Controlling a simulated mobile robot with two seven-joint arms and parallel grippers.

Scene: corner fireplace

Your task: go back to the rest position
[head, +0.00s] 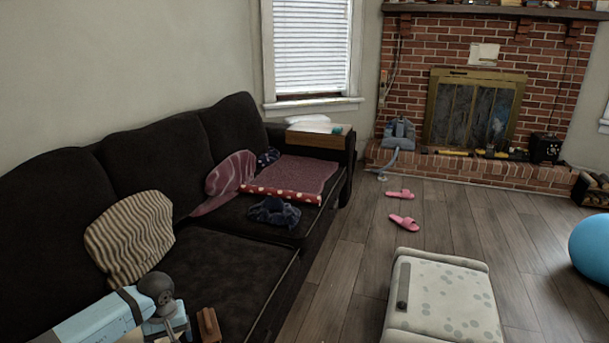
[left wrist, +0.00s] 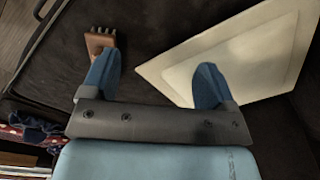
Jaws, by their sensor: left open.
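In the left wrist view my left gripper (left wrist: 156,66) has its two blue fingers spread apart with nothing between them. It is over the dark sofa seat. A small brown object with short prongs (left wrist: 100,42) lies close to the tip of one finger; touching or apart I cannot tell. A flat cream board (left wrist: 245,60) lies under and beside the other finger. In the head view my left arm (head: 100,318) reaches in at the bottom left over the sofa, and the brown object (head: 209,325) shows beside it. The fingers are hidden there. My right gripper is not in view.
The dark sofa (head: 225,265) holds a striped cushion (head: 132,235), a purple cushion (head: 230,175) and dark cloth (head: 274,212). A pale ottoman (head: 445,300) stands right of it. Pink slippers (head: 404,221) lie on the wood floor. A blue ball (head: 592,248) is at the right edge.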

